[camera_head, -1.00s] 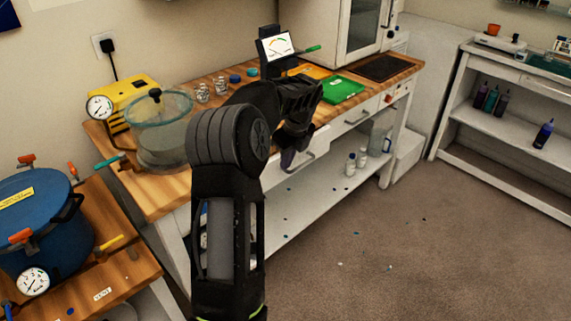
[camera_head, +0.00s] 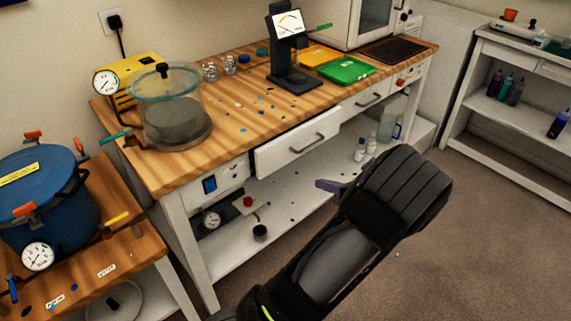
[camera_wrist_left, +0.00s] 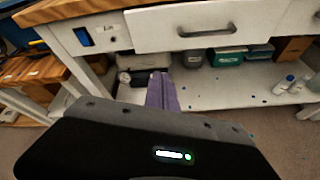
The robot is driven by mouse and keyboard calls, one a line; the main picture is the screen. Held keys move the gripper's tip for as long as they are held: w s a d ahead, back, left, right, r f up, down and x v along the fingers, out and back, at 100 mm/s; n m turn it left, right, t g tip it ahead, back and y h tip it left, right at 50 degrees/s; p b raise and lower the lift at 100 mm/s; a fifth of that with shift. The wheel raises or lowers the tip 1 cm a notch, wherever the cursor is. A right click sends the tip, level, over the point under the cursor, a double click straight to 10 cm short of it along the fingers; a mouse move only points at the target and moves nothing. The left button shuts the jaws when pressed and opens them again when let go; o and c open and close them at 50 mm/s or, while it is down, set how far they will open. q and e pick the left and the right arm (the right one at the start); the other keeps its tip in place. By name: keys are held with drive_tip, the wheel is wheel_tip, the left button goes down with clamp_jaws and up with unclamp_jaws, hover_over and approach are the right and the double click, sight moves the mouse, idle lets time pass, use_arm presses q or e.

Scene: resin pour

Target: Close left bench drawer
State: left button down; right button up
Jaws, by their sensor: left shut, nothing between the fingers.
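The left bench drawer (camera_head: 297,146) has a white front and a dark bar handle (camera_head: 307,143). It sits under the wooden bench top, and its front stands out a little from the bench face. In the left wrist view the drawer front (camera_wrist_left: 182,27) crosses the top of the picture. My left gripper (camera_head: 327,186) is below and in front of the drawer, apart from it. Its purple fingers (camera_wrist_left: 162,92) are shut and empty, pointing toward the lower shelf. My left forearm and wrist hide part of that shelf. My right gripper is not in view.
The bench top (camera_head: 232,118) carries a glass vacuum chamber (camera_head: 172,108), a black stand with a gauge display (camera_head: 290,50) and a green tray (camera_head: 346,69). Another drawer (camera_head: 368,98) is to the right. A blue pot (camera_head: 45,185) stands at left. The floor at right is clear.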

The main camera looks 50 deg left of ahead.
sight(278, 159)
use_arm(q)
drive_tip(key=a+n, duration=0.1)
drive_tip(key=a+r+n+y, duration=0.1)
drive_tip(key=n, duration=0.1)
drive_tip(key=shift+s+a+t, duration=0.2)
drive_tip(key=shift+a+t, duration=0.1)
drive_tip(key=shift+t, duration=0.1)
drive_tip(key=x, duration=0.8)
drive_tip(key=r+p+x, duration=0.1)
drive_tip(key=x, duration=0.4)
drive_tip(key=shift+a, duration=0.6)
